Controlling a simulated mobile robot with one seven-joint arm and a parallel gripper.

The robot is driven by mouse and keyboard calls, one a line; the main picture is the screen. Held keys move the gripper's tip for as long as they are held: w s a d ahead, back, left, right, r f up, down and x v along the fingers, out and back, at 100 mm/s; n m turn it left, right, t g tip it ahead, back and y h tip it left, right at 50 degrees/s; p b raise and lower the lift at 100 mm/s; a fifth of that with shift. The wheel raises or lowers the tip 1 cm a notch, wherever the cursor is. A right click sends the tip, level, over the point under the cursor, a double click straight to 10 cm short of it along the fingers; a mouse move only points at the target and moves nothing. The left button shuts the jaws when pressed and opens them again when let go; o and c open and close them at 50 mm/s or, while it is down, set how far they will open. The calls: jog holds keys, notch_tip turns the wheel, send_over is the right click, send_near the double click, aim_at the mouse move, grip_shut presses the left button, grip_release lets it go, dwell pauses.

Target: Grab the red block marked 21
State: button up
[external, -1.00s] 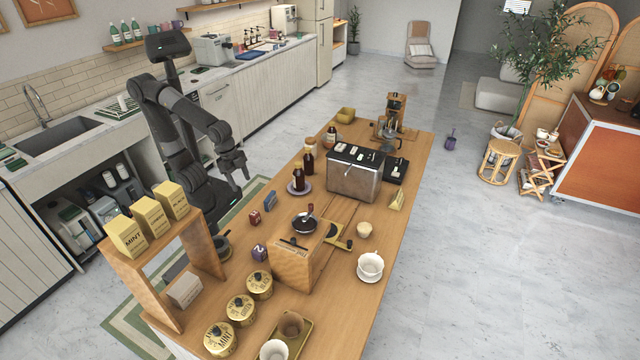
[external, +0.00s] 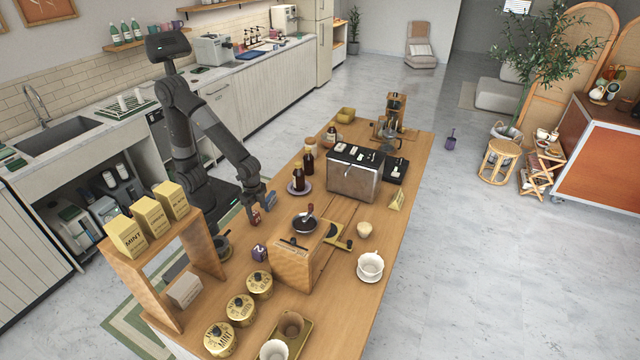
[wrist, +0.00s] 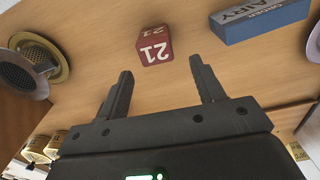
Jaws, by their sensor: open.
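The red block marked 21 (wrist: 155,47) lies on the wooden counter in the wrist view, its white number facing me. My gripper (wrist: 160,80) is open, and the block is ahead of the fingertips, roughly centred between them and not touched. In the external view the red block (external: 256,217) shows just below my gripper (external: 262,207), partly covered by it. The gap between fingers and block is hard to judge there.
A blue block (wrist: 260,18) with lettering lies right of the red block. A metal strainer (wrist: 38,52) is at the left.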

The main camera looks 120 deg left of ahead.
aim_at(256, 214)
jog(key=shift+s+f, duration=0.15)
jog(key=shift+f, duration=1.2)
jog(key=shift+s+f, duration=0.15)
jog(key=shift+f, duration=1.2)
jog(key=shift+c, duration=0.3)
jog(key=c, duration=1)
jog(key=shift+r, duration=0.1)
